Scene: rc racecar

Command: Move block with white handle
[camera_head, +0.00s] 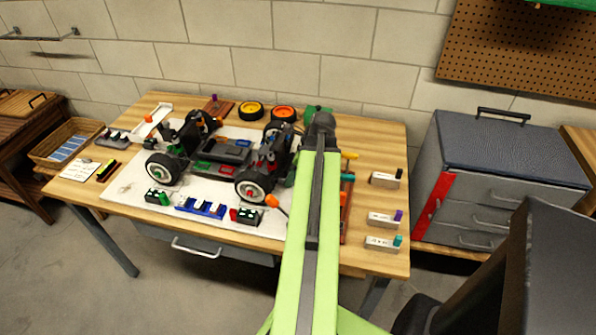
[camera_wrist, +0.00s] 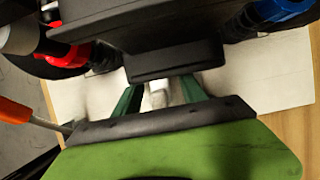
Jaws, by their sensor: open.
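In the wrist view my gripper (camera_wrist: 160,84) is open, its two green fingers pointing up the picture at a dark block (camera_wrist: 172,62). A small pale piece (camera_wrist: 157,98) shows between the fingers, below the block; it looks like a white handle. I cannot tell whether the fingers touch it. In the head view my green arm reaches over the table beside the right end of the racecar (camera_head: 230,152). My gripper and the dark block are not clear there, hidden by the arm.
Red (camera_wrist: 68,58) and blue (camera_wrist: 285,8) shock parts flank the dark block. An orange-handled tool (camera_wrist: 15,110) lies close to my gripper's left. Pale blocks with coloured tops, one purple (camera_head: 382,220), stand along the table's right side. A grey drawer cabinet (camera_head: 490,185) is farther right.

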